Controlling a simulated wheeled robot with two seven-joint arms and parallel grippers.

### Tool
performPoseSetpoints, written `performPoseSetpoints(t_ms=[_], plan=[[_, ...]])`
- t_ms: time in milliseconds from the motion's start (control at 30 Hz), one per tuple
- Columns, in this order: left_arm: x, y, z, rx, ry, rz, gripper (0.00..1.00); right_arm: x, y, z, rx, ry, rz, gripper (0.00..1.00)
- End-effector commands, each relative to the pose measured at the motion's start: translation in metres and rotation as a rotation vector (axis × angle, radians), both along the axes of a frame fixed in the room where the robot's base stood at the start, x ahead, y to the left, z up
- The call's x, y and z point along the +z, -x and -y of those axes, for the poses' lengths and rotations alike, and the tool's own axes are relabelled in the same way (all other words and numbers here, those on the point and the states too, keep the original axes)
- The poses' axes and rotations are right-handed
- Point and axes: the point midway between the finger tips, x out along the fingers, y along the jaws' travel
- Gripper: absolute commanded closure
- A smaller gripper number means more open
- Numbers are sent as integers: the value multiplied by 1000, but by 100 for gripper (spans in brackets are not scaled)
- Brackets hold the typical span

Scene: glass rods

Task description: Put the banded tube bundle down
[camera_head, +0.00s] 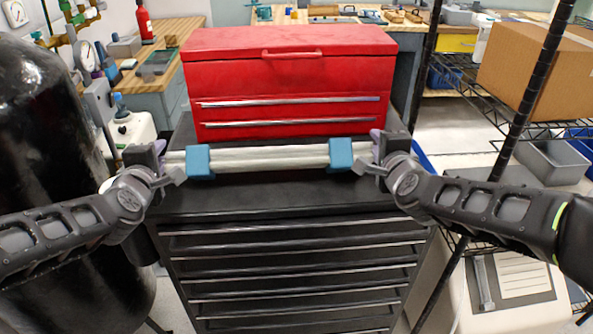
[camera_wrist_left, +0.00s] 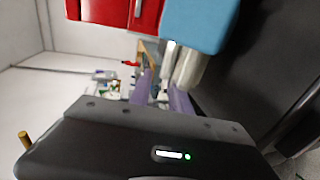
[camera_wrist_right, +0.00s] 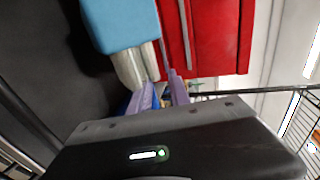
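The banded tube bundle (camera_head: 270,157) is a row of pale glass tubes with a blue band near each end. It lies level, left to right, over the black cabinet top (camera_head: 270,196), in front of the red tool chest. I cannot tell whether its bands touch the top. My left gripper (camera_head: 164,158) is shut on its left end and my right gripper (camera_head: 376,156) on its right end. In the left wrist view, a blue band (camera_wrist_left: 196,22) and tube ends (camera_wrist_left: 190,66) show past the purple fingers. The right wrist view shows the other band (camera_wrist_right: 120,22) likewise.
The red tool chest (camera_head: 290,75) stands close behind the bundle on the cabinet. A black gas cylinder (camera_head: 40,120) is at the left. A wire shelf rack with a cardboard box (camera_head: 535,65) is at the right. The cabinet top in front of the bundle is clear.

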Motion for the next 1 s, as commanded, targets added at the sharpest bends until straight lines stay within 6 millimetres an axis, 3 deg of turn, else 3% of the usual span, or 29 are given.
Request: performPoseSetpoints(t_ms=[33,733,1000], plan=[[0,1,20,-41,1,-5,78,1,1,-20,41,-1,-5,78],[2,1,-9,-25,-1,-3,78,2,1,9,25,1,-4,78],[3,1,-11,-22,-1,-2,58,3,1,11,22,1,-3,58]])
